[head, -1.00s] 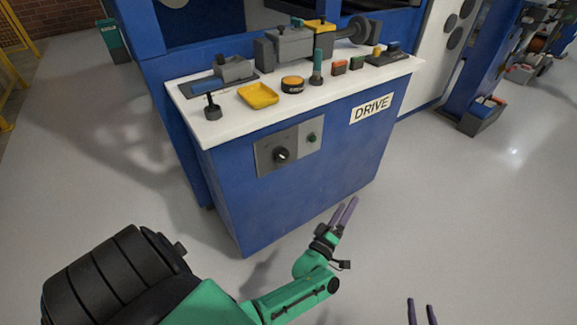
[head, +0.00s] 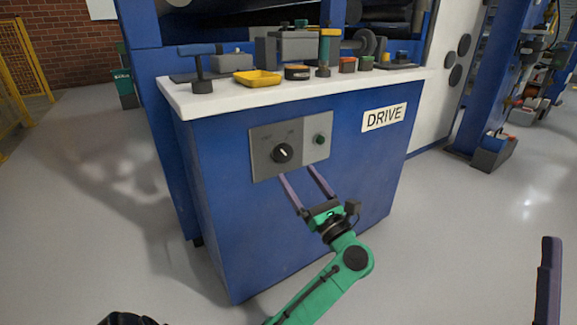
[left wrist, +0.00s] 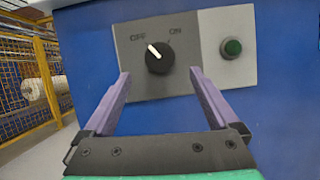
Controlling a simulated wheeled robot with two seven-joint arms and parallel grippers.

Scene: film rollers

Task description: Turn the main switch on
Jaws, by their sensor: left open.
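The main switch is a round black knob (head: 282,153) on a grey plate on the front of the blue DRIVE cabinet. In the left wrist view the knob (left wrist: 159,57) sits between the OFF and ON labels, and its white pointer line leans up-left toward OFF. My left gripper (head: 297,172) is open and empty, its purple fingers aimed at the plate just below the knob. In the left wrist view the fingertips (left wrist: 160,72) stand on either side of the knob's lower part, apart from it. My right gripper (head: 548,280) shows only partly at the lower right edge, its fingers overlapping.
A green button (head: 319,139) sits right of the knob on the same plate. The white worktop (head: 215,101) above holds a yellow tray (head: 257,78) and several tools, and its edge overhangs the panel. The floor in front of the cabinet is clear.

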